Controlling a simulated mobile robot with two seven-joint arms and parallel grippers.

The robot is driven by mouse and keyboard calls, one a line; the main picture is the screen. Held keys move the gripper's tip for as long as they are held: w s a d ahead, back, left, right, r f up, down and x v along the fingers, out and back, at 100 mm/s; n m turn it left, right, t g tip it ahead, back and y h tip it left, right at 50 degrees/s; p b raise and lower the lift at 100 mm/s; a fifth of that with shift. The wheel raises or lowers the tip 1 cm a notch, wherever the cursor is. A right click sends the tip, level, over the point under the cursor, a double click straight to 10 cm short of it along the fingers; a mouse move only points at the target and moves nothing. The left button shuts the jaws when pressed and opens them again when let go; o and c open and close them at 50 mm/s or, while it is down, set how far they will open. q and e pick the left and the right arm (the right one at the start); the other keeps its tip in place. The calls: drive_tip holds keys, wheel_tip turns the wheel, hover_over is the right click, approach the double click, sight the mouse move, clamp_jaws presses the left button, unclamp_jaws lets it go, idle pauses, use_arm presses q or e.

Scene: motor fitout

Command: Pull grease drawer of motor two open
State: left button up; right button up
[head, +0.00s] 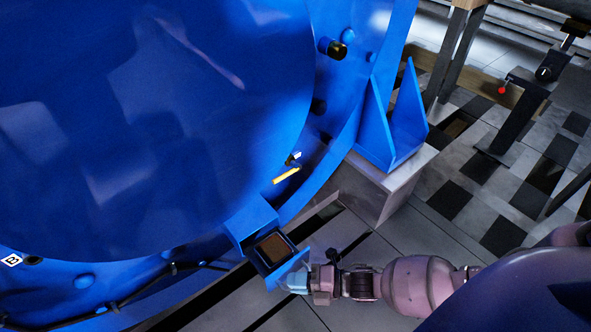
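The large blue motor (150,120) fills the left and middle of the head view. Low on its rim is a blue housing (248,219) with the grease drawer (291,266) sticking out of it towards the lower right. The drawer stands at least partly open, with a dark brown content (273,247) showing inside. My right gripper (290,279) is at the drawer's outer front face, its pale blue fingers against or very close to it. The fingertips and any handle are hidden, so its grip is unclear. My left gripper is out of view.
A blue bracket (393,130) on a pale block (382,186) stands right of the drawer. A dark stand with a red knob (502,90) is at the upper right. A dark cable (130,288) runs along the motor's lower edge.

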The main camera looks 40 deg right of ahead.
drive_tip(key=shift+o, duration=0.4)
drive_tip(key=shift+s+d+r, duration=0.1)
drive_tip(key=shift+s+d, duration=0.05)
drive_tip(key=shift+d, duration=0.05)
use_arm(q)
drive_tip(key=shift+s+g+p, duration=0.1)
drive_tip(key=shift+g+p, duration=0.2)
drive_tip(key=shift+p, duration=0.65)
use_arm(e)
drive_tip(key=v, duration=1)
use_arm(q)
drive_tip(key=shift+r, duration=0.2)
use_arm(e)
drive_tip(key=shift+s, duration=0.15)
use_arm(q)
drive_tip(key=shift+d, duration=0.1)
use_arm(e)
drive_tip(key=shift+s+d, duration=0.1)
